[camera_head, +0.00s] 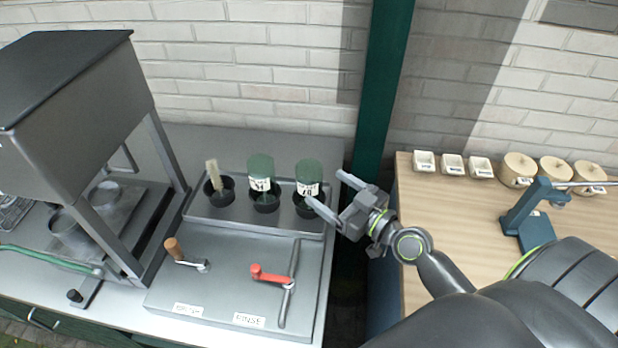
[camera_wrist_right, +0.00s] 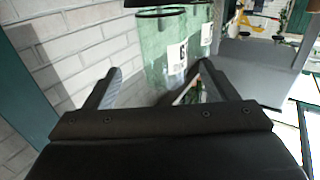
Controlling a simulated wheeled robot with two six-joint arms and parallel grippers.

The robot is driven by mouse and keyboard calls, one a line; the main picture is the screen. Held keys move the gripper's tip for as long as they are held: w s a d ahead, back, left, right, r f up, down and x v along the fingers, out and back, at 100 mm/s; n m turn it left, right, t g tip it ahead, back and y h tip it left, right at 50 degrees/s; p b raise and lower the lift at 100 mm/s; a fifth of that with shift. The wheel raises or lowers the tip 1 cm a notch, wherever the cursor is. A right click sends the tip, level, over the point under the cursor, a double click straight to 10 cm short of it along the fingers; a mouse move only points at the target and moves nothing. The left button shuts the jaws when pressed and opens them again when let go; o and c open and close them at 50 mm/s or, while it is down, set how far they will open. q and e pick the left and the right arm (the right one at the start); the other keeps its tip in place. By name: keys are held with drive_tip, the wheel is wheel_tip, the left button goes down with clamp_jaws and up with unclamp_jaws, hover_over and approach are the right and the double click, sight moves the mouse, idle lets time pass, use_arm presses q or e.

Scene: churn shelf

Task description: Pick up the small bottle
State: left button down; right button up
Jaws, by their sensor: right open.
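Two green bottles with white labels stand in black round holders on the grey tray of the metal bench. One is the middle bottle (camera_head: 260,167) and one the right bottle (camera_head: 307,172); they look alike in size, so I cannot tell which is the small one. My right gripper (camera_head: 325,188) is open and empty, just right of the right bottle, with its fingers pointing towards it. In the right wrist view the nearer see-through green bottle (camera_wrist_right: 158,48) is beyond the open fingers (camera_wrist_right: 160,70), with the other bottle (camera_wrist_right: 199,32) behind it. My left gripper is not in view.
A brush (camera_head: 213,174) stands in the left holder. A red-handled lever (camera_head: 270,275) and a wooden-handled tap (camera_head: 175,250) are in front. A dark green post (camera_head: 382,90) rises behind my right gripper. A wooden table (camera_head: 450,225) with small containers is at the right.

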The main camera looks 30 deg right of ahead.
sight(320, 184)
drive_tip(key=x, duration=0.3)
drive_tip(key=shift+p, duration=0.35)
drive_tip(key=shift+w+a+r+p, duration=0.1)
drive_tip(key=shift+w+a+p, duration=0.15)
drive_tip(key=shift+w+p, duration=0.15)
drive_tip(key=p+x, duration=0.1)
drive_tip(key=x, duration=0.2)
drive_tip(key=shift+w+a, duration=0.1)
drive_tip(key=shift+a, duration=0.15)
drive_tip(key=shift+w+a+f+p, duration=0.25)
drive_tip(key=shift+w+p, duration=0.1)
drive_tip(key=shift+w, duration=0.15)
drive_tip(key=shift+d, duration=0.1)
drive_tip(key=c, duration=1.2)
drive_tip(key=shift+o, duration=0.2)
